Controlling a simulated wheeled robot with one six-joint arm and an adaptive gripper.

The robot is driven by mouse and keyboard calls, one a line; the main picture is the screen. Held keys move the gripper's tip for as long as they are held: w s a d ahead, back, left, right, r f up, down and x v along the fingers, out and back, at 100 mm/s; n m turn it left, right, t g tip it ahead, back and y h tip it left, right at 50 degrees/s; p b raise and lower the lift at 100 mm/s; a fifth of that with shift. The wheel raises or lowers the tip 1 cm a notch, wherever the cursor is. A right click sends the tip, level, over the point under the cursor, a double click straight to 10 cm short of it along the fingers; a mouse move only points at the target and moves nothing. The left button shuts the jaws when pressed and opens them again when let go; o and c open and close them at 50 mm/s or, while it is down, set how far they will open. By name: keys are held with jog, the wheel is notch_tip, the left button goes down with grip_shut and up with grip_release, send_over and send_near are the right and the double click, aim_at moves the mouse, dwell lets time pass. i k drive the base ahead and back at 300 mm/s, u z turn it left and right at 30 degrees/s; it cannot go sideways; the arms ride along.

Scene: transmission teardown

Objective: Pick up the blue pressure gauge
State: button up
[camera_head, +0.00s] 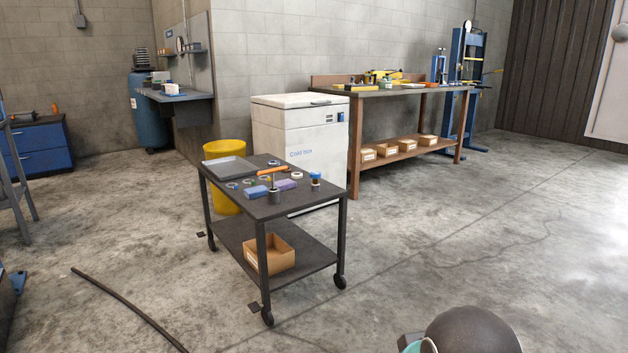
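I cannot pick out the blue pressure gauge for certain at this size. A small upright item with a blue band (315,180) stands near the right end of the dark cart (283,207); it is too small to tell what it is. A round pale dial (181,45) shows by the wall shelf at the back left. Another round dial (467,27) sits atop the blue press frame (462,85) at the back right. My gripper is not in view; a dark rounded part of my arm seems to show at the bottom right edge.
The cart also holds a grey tray (232,168), blue box (257,192) and several small parts. Behind it are a yellow bin (224,195) and white cold box (300,140). A wooden workbench (393,93) stands along the wall. Floor right of the cart is clear; a dark hose (130,308) lies front left.

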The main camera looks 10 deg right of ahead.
aim_at(315, 175)
jog(key=z, duration=0.3)
jog(key=i, duration=2.4)
jog(key=u, duration=0.2)
